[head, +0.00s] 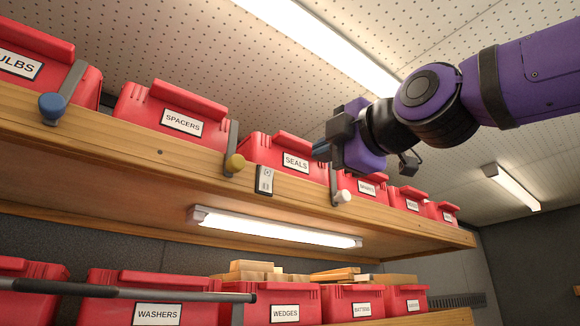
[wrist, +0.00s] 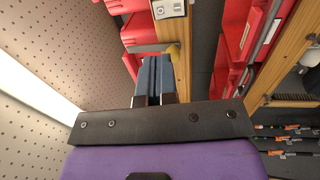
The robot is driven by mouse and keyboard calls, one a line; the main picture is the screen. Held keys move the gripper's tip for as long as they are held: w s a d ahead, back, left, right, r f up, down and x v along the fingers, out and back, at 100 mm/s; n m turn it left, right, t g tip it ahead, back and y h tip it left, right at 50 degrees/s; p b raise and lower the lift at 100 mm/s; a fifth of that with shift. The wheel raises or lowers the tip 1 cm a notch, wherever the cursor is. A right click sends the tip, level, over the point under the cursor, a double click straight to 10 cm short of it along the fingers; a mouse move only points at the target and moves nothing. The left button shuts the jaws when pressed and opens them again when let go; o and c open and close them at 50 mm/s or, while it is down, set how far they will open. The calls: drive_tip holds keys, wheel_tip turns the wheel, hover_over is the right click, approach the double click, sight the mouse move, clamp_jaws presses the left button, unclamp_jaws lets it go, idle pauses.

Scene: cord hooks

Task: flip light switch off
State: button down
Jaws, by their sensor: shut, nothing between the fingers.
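The light switch (head: 264,180) is a small grey plate on the front edge of the upper wooden shelf, below the SEALS bin. The plate also shows at the top of the wrist view (wrist: 168,8); its lever position is too small to tell. A lit tube lamp (head: 275,228) hangs under the same shelf. My gripper (head: 320,150) is up and to the right of the switch, in front of the SEALS bin and apart from the plate. In the wrist view its blue-grey fingers (wrist: 153,76) are together and empty.
Hooks with a blue knob (head: 52,107), a yellow knob (head: 235,162) and a white knob (head: 342,197) stick out from the upper shelf (head: 150,150); yellow and white flank the switch. Red bins line both shelves. A dark rod (head: 130,291) crosses the lower left.

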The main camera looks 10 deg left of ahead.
sight(270, 173)
drive_tip(key=x, duration=1.2)
drive_tip(key=shift+w+a+f, duration=0.1)
drive_tip(key=shift+w+a, duration=0.1)
drive_tip(key=shift+w, duration=0.05)
drive_tip(key=shift+w+a, duration=0.4)
drive_tip(key=shift+a, duration=0.05)
drive_tip(key=shift+a+r, duration=0.1)
drive_tip(key=shift+r, duration=0.1)
drive_tip(key=shift+w+a+r, duration=0.1)
